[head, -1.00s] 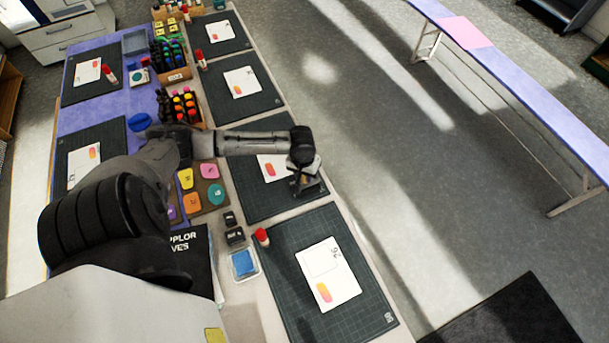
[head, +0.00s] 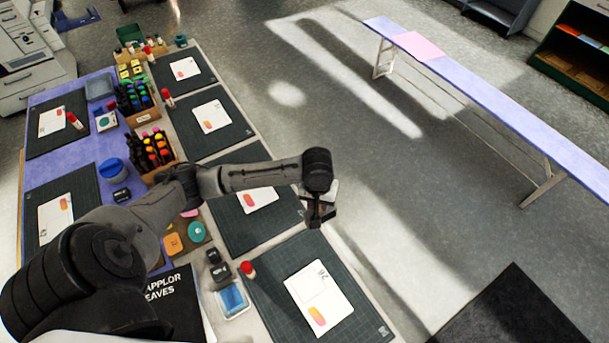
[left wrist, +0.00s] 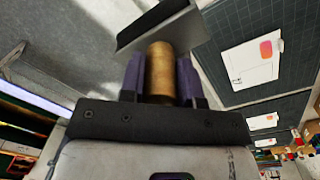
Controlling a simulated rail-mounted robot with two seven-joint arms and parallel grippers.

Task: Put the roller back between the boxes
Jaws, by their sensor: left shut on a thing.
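My left gripper (head: 316,213) hangs at the end of its arm, beyond the table's right edge in the head view. In the left wrist view its purple fingers (left wrist: 161,80) are shut on a tan, wood-like cylinder, which I take to be the roller's handle (left wrist: 160,70). A grey flat piece (left wrist: 160,25) sits across its far end; the rest of the roller is hard to make out. Two open boxes of markers stand along the table's middle: a far one with dark and green markers (head: 144,118) and a nearer one with warm colours (head: 158,171), partly behind my arm. My right gripper is not in view.
Dark cutting mats (head: 222,143) with white cards and red-capped glue sticks line both table sides. A blue ink pad (head: 232,298), black stamps and a black book (head: 172,300) lie near me. Open floor (head: 400,230) separates this table from a long purple bench (head: 480,90).

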